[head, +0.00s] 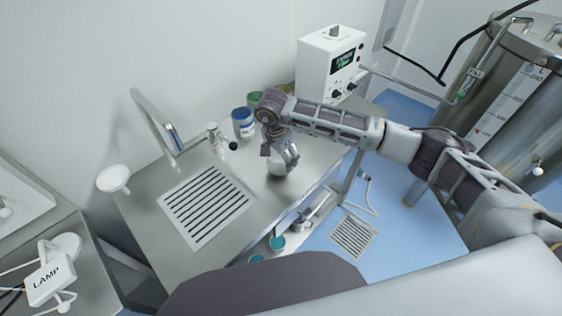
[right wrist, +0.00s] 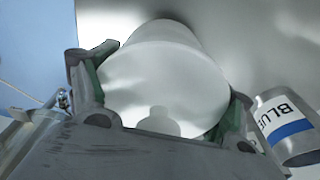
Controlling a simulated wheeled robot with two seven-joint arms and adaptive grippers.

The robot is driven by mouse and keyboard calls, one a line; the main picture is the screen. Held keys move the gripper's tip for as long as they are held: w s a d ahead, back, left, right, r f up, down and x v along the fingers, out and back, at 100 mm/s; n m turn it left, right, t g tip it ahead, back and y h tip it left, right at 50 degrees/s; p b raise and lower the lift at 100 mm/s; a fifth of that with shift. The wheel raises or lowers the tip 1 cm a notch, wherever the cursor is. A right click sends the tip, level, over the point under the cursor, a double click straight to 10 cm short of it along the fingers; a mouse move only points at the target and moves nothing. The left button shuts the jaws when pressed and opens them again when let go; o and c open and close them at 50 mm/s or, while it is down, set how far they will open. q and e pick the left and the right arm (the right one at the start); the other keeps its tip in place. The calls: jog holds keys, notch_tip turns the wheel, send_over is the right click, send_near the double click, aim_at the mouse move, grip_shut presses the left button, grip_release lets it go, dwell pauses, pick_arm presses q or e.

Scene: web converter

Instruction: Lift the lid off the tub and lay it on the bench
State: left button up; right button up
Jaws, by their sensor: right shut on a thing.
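A white tub (head: 277,165) stands on the steel bench (head: 235,235) near its right edge, partly hidden by my right gripper (head: 282,150). In the right wrist view the pale round lid (right wrist: 150,85) with its small knob shows between the fingers of the right gripper (right wrist: 165,98), with the tub (right wrist: 168,30) beyond it. The fingers sit on opposite sides of the lid, shut on it. I see no clear gap between lid and tub. My left gripper is in neither view.
A can with a blue band (head: 243,123) stands close behind the gripper, with a green can (head: 254,98) beyond. A white instrument box (head: 330,65) is at the back.

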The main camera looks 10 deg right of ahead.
aim_at(277, 153)
jog(key=shift+f, duration=1.3)
jog(key=shift+f, duration=0.2)
jog(key=o, duration=1.8)
jog(key=shift+r+p, duration=0.2)
jog(key=shift+p, duration=0.1)
jog(key=shift+r, duration=0.3)
jog(key=r+b, duration=0.1)
jog(key=r, duration=0.2)
jog(key=a+r+b, duration=0.1)
jog(key=r, duration=0.3)
jog(key=s+r, duration=0.1)
jog(key=r, duration=0.3)
jog(key=shift+a+b, duration=0.25)
jog(key=shift+b, duration=0.15)
